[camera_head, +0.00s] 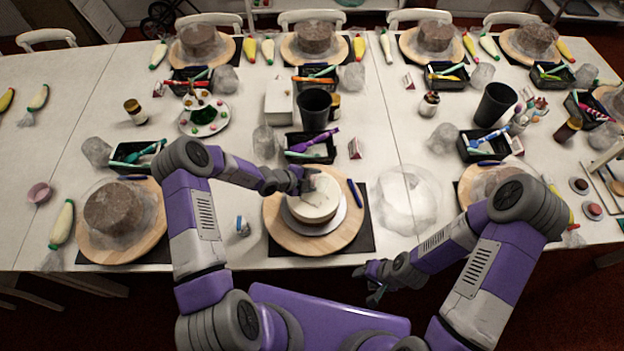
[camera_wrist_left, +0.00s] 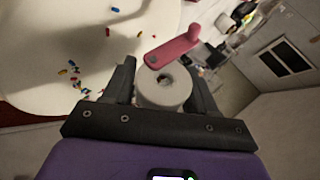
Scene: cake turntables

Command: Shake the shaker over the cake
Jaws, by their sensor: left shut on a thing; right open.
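The white cake (camera_head: 313,200) sits on a white stand on a round wooden board (camera_head: 283,238), in front of me. My left gripper (camera_head: 300,181) is over the cake's back left part. In the left wrist view its fingers (camera_wrist_left: 162,82) are shut on the shaker (camera_wrist_left: 166,92), a pale round body with a hole in its end. A pink flap (camera_wrist_left: 172,47) stands at that end. My right gripper (camera_head: 370,284) is open and empty at the table's front edge.
A black tray (camera_head: 310,158) with tools and a dark cup (camera_head: 314,108) stand behind the cake. A clear cover (camera_head: 408,200) lies to the right. A brown cake (camera_head: 120,207) on another board is at left. A small blue item (camera_head: 242,227) lies left of the board.

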